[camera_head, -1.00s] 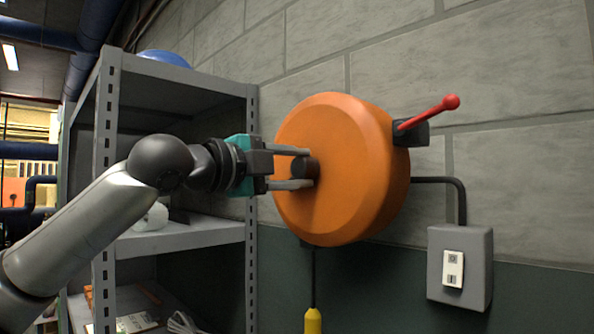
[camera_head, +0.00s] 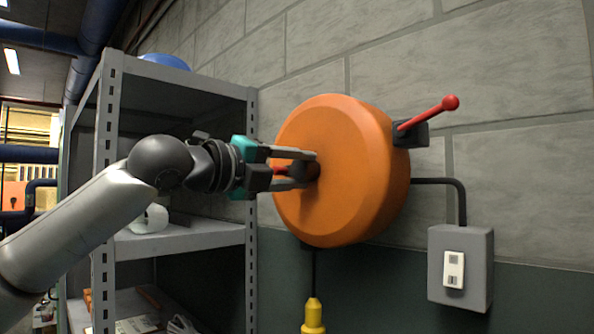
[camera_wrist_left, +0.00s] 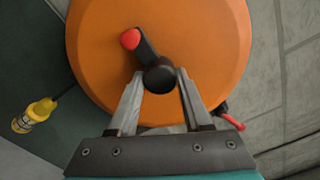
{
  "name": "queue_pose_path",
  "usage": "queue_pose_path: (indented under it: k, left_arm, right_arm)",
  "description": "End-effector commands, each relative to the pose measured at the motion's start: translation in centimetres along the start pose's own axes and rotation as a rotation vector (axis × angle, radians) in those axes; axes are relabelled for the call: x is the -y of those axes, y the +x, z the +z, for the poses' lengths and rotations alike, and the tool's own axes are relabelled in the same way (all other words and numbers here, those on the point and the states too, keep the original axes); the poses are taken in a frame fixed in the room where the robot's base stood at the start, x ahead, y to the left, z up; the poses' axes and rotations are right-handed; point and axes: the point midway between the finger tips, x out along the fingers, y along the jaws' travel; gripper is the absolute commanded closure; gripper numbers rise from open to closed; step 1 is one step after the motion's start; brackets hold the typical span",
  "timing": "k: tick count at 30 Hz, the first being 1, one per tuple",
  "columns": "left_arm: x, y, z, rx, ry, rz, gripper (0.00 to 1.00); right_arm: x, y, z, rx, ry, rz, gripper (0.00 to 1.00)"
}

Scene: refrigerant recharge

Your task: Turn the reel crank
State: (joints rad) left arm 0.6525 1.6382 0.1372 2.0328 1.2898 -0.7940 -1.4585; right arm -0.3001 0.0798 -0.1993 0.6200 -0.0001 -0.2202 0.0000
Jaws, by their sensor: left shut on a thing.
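The orange reel (camera_head: 335,210) is mounted on the block wall; its round face fills much of the left wrist view (camera_wrist_left: 200,40). The crank has a black hub (camera_head: 311,169) at the middle of the face. In the left wrist view, the crank arm (camera_wrist_left: 146,48) runs from the hub up and to the left to a red knob (camera_wrist_left: 130,39). My left gripper (camera_head: 306,169) is shut on the hub, one finger on each side. In the head view the red knob (camera_head: 280,171) shows between the fingers, partly hidden. My right gripper is not in view.
A red lever (camera_head: 428,113) juts out at the reel's upper right. A grey switch box (camera_head: 477,268) is on the wall below right. A yellow fitting (camera_head: 313,317) hangs below the reel. A grey metal shelf (camera_head: 190,238) stands left, behind my left arm.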

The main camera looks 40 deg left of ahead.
Motion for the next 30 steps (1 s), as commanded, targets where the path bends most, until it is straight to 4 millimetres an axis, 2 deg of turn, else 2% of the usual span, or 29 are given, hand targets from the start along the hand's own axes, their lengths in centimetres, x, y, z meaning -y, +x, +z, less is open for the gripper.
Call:
queue_pose_path:
  k: [11,12,20,30]
  left_arm:
    - [-0.08,0.02,-0.05,-0.001,0.004,0.002,1.0]
    - [-0.08,0.02,-0.05,-0.001,0.004,0.002,0.49]
    - [-0.04,0.01,-0.03,-0.001,0.003,0.001,0.21]
    - [-0.04,-0.28,-0.02,0.001,0.002,-0.002,0.21]
  right_arm:
    - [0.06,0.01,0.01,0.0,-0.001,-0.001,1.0]
    - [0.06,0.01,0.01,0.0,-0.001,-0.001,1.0]
    - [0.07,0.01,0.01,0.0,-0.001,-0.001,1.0]
    - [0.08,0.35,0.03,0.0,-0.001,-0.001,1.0]
